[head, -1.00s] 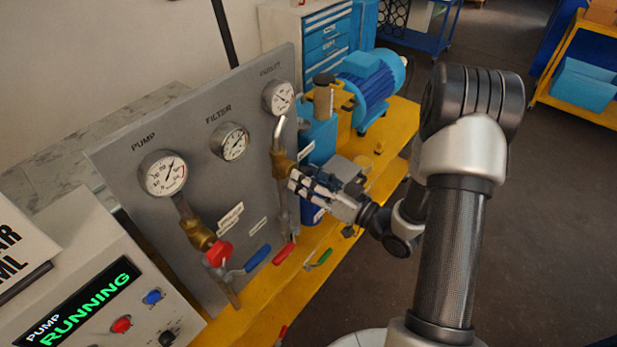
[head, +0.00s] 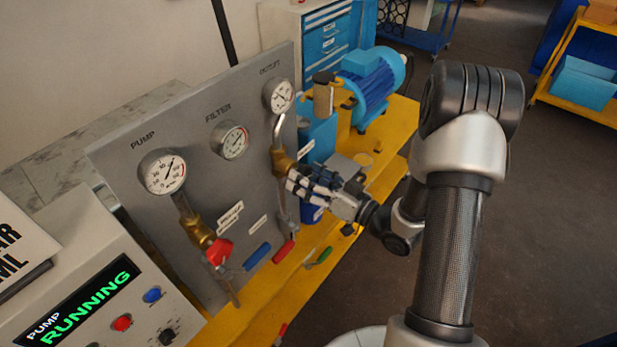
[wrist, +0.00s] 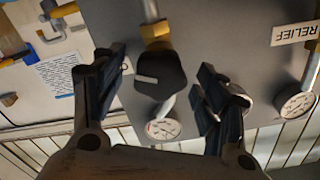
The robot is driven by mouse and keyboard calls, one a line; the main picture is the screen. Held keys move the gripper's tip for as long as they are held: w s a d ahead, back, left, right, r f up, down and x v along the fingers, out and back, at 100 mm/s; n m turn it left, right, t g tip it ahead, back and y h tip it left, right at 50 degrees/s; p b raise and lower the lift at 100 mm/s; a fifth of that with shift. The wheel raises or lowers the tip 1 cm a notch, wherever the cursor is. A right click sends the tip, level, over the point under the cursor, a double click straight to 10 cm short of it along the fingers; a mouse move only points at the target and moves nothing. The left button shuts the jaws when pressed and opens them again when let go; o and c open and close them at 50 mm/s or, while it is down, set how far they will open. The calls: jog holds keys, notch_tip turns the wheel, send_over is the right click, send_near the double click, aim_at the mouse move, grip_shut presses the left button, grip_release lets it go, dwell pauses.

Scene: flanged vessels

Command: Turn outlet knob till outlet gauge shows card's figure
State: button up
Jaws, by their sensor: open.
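The outlet gauge (head: 279,96) is the rightmost dial on the grey panel in the head view. Its reading is too small to make out. A gauge beyond the knob, apparently the same one, shows in the wrist view (wrist: 163,130). The black outlet knob (wrist: 160,76), with a pale mark on its face, sits on a brass fitting. My gripper (wrist: 164,68) is open, with one finger on each side of the knob and visible gaps. In the head view my gripper (head: 296,182) is at the outlet fitting (head: 283,162) and hides the knob. I cannot read any card's figure.
The pump gauge (head: 162,172) and filter gauge (head: 234,141) are on the same panel. A red knob (head: 218,251), a blue handle (head: 257,254) and a red handle (head: 283,251) are lower down. A blue motor (head: 370,80) stands behind on the yellow bench.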

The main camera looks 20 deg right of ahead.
jog(key=v, duration=1.2)
